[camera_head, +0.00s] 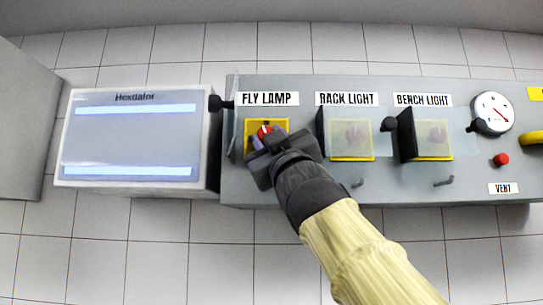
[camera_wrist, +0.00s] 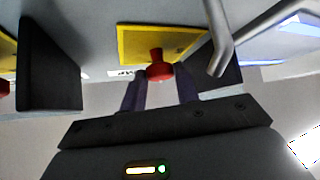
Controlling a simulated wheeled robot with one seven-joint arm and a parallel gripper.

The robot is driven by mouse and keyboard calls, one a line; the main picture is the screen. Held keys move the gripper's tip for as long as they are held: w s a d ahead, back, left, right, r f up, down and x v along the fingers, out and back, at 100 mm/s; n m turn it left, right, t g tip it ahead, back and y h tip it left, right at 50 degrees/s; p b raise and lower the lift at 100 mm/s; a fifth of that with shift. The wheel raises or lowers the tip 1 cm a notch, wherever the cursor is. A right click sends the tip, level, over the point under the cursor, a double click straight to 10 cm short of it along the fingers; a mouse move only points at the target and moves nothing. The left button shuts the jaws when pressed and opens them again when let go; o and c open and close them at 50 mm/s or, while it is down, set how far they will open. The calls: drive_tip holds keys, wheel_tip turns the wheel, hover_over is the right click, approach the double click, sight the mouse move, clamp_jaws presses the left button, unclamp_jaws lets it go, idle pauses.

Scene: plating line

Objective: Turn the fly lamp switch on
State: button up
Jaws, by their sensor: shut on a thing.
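The fly lamp switch is a red knob (camera_head: 265,129) on a yellow plate (camera_head: 251,127) under the FLY LAMP label (camera_head: 267,99). My gripper (camera_head: 264,142) reaches it from the lower right and is shut on the knob. In the wrist view, the red knob (camera_wrist: 157,66) sits between the two dark fingers of my gripper (camera_wrist: 160,84), in front of the yellow plate (camera_wrist: 150,42). The knob's exact turn is hard to tell. A clear cover (camera_head: 236,118) stands raised at the plate's left. The fly lamp (camera_head: 137,138) at left has two pale blue strips.
The rack light switch (camera_head: 350,135) and bench light switch (camera_head: 430,135) sit to the right under closed see-through covers. Dark upright blocks (camera_head: 406,132) stand beside the covers. A gauge (camera_head: 492,113) and a red vent button (camera_head: 501,159) are farther right. Tiled floor is clear in front.

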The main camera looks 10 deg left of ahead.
drive_tip(key=shift+m+t+h+b, duration=1.2)
drive_tip(key=shift+m+h+b, duration=0.3)
drive_tip(key=shift+m, duration=0.5)
drive_tip(key=shift+w+a+f+m+t+h+b, duration=0.2)
drive_tip(key=shift+m+t+h+b, duration=0.15)
drive_tip(key=shift+m, duration=0.15)
drive_tip(key=o, duration=0.9)
drive_tip(key=shift+s, duration=0.1)
drive_tip(key=shift+o, duration=0.2)
drive_tip(key=shift+s, duration=0.25)
drive_tip(key=b+v, duration=1.7)
drive_tip(key=shift+b, duration=0.35)
drive_tip(key=shift+s+d+f, duration=0.1)
